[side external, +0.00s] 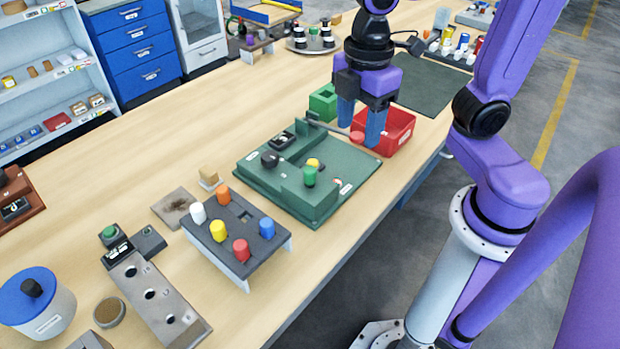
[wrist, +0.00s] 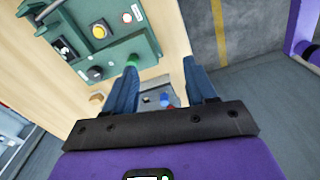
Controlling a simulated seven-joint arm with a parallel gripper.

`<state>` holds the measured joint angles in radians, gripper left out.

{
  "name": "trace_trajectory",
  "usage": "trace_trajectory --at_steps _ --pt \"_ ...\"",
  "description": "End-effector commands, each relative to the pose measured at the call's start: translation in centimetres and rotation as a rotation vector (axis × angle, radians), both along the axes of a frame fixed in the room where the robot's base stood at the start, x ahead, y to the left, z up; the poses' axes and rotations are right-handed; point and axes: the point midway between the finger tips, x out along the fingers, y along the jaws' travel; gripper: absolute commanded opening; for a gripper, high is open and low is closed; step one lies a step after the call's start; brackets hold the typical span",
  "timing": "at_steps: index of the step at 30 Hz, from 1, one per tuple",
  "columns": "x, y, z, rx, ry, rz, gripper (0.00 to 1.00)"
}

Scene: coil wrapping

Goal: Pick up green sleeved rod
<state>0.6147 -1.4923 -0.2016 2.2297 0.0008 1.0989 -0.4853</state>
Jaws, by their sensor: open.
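The green sleeved rod (side external: 309,176) stands upright in the green fixture (side external: 267,182), on its near side. In the wrist view a green top (wrist: 132,60) shows beside the left fingertip, partly hidden by it. My gripper (side external: 359,137) is open, with its two blue fingers pointing down. It is above and to the right of the rod in the side view, over the fixture's back right end near the red bin. In the wrist view nothing is held between the fingers (wrist: 160,62).
A dark rack (side external: 240,222) in front holds white, orange, yellow, red and blue pegs. The fixture also carries a black knob (side external: 269,160) and a yellow button (side external: 314,164). A red bin (side external: 398,130) and green box (side external: 323,102) stand behind.

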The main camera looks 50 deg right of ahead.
Motion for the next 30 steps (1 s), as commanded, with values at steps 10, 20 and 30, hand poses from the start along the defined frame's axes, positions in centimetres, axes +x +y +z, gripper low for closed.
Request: trace_trajectory --at_steps 10,20,30 --pt "6.3 1.8 3.4 -0.011 0.006 0.194 0.56" --pt "7.2 1.9 1.9 -0.016 0.013 0.232 0.56" --pt "7.2 1.9 -4.5 -0.017 0.014 0.231 0.56"
